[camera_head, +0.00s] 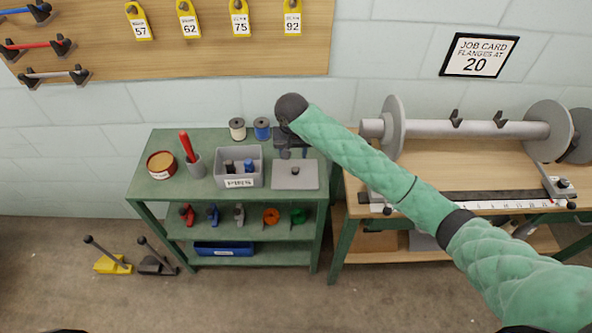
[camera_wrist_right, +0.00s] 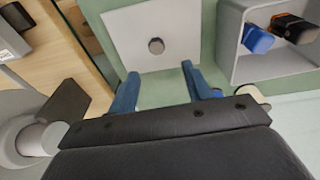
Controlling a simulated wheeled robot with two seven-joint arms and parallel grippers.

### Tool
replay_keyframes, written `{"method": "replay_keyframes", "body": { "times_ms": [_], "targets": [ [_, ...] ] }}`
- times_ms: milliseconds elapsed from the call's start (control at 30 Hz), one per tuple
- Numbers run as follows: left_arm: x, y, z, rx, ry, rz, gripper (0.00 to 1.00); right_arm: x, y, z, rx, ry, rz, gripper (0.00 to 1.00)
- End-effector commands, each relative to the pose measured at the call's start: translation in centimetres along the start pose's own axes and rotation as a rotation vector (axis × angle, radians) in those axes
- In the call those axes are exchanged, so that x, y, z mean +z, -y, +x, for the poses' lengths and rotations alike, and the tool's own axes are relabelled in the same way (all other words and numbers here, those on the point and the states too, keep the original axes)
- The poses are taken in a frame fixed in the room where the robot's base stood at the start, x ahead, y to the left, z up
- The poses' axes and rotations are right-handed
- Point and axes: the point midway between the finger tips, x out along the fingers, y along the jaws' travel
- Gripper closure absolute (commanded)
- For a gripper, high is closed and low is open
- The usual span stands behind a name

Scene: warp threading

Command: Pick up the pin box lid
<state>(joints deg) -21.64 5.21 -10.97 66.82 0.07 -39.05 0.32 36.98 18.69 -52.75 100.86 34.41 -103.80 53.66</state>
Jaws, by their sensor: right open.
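The pin box lid (camera_head: 295,174) is a flat grey square plate with a small dark knob in its middle. It lies on the right part of the green bench top, and the box under it is hidden. In the right wrist view the lid (camera_wrist_right: 125,30) and its knob (camera_wrist_right: 156,46) show beyond the fingertips. My right gripper (camera_head: 292,153) is at the back edge of the lid in the head view. In the right wrist view its two blue fingers (camera_wrist_right: 158,72) are apart, with nothing between them. My left gripper is out of view.
A grey divided bin (camera_head: 239,181) with dark and blue pieces stands left of the lid. Thread spools (camera_head: 237,128) stand behind it. A wooden bench (camera_head: 450,157) with a large roller (camera_head: 470,128) is on the right.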

Motion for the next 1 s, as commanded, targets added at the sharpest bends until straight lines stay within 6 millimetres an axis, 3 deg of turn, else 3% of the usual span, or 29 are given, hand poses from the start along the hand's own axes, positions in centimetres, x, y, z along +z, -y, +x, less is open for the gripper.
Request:
{"method": "replay_keyframes", "body": {
  "times_ms": [200,433,767,1000],
  "targets": [
    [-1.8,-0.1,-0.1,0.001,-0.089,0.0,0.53,0.4,-0.1,-0.1,0.01,0.019,0.163,0.5],
    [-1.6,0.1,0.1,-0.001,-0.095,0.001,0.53,0.4,-0.1,0.5,0.011,0.019,0.225,0.5],
    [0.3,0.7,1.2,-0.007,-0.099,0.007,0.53,0.4,-0.2,3.0,0.012,0.018,0.223,0.5],
    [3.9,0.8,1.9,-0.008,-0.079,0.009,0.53,0.6,-0.3,5.3,0.013,0.019,0.222,0.5]
  ]
}}
